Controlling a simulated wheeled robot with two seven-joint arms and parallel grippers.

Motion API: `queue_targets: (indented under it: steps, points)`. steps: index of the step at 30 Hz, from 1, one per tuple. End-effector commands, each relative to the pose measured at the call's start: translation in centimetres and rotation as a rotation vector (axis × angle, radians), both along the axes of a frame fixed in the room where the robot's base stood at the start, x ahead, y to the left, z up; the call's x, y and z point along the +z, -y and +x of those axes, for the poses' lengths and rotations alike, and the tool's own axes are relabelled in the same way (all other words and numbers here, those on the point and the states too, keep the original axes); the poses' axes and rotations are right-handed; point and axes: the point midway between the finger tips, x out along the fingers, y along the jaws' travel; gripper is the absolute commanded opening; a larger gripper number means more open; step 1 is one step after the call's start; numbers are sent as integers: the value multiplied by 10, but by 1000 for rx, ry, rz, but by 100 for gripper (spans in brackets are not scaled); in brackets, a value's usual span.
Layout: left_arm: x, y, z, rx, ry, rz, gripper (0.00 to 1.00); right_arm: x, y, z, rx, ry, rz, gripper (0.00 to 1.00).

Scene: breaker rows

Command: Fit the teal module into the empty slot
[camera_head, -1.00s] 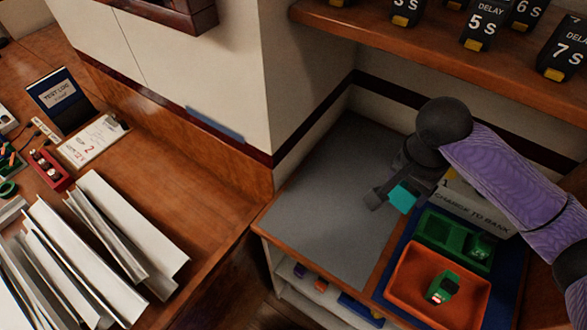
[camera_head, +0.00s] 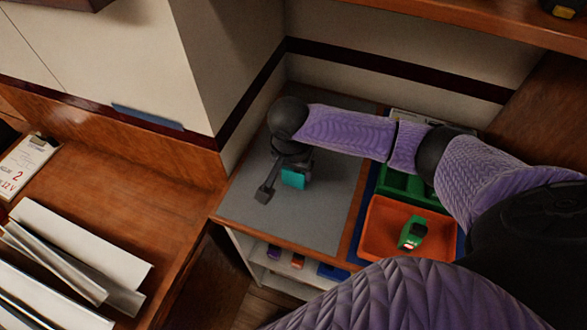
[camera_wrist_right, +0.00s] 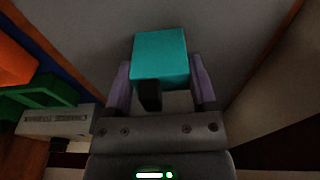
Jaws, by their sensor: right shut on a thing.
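The teal module (camera_head: 293,179) is a small box held in my right gripper (camera_head: 280,186), above the grey mat (camera_head: 330,205) on the cabinet top. In the right wrist view the teal module (camera_wrist_right: 160,57) sits between the two fingers of my right gripper (camera_wrist_right: 160,85), which are shut on it. A dark part hangs below its near face. Whether it touches the mat is hard to tell. No empty slot can be made out in these views. My left gripper is not in view.
Right of the mat, an orange tray (camera_head: 378,232) holds a green module (camera_head: 412,234). A green tray (camera_head: 400,187) stands behind it, partly hidden by my arm. A cream wall corner (camera_head: 205,90) rises at the left. White panels (camera_head: 75,245) lie on the wooden bench.

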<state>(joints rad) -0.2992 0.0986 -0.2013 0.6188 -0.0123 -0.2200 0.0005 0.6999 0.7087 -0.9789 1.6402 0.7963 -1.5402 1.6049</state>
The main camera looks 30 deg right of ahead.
Motion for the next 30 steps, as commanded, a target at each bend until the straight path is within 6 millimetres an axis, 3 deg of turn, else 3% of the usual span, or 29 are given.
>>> queue_targets:
  steps: [7, 8, 12, 20, 30]
  points:
    - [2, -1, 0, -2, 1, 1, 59, 0, 0, 0, 0, 1, 1, 12]
    - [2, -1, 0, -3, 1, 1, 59, -1, 0, 0, 1, 1, 1, 75]
    - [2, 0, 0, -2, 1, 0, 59, -1, 0, 0, 1, 1, 0, 100]
    - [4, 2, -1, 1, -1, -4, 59, 6, 0, 0, 0, 1, 1, 100]
    - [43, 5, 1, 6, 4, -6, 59, 98, -10, -6, 1, 3, 3, 100]
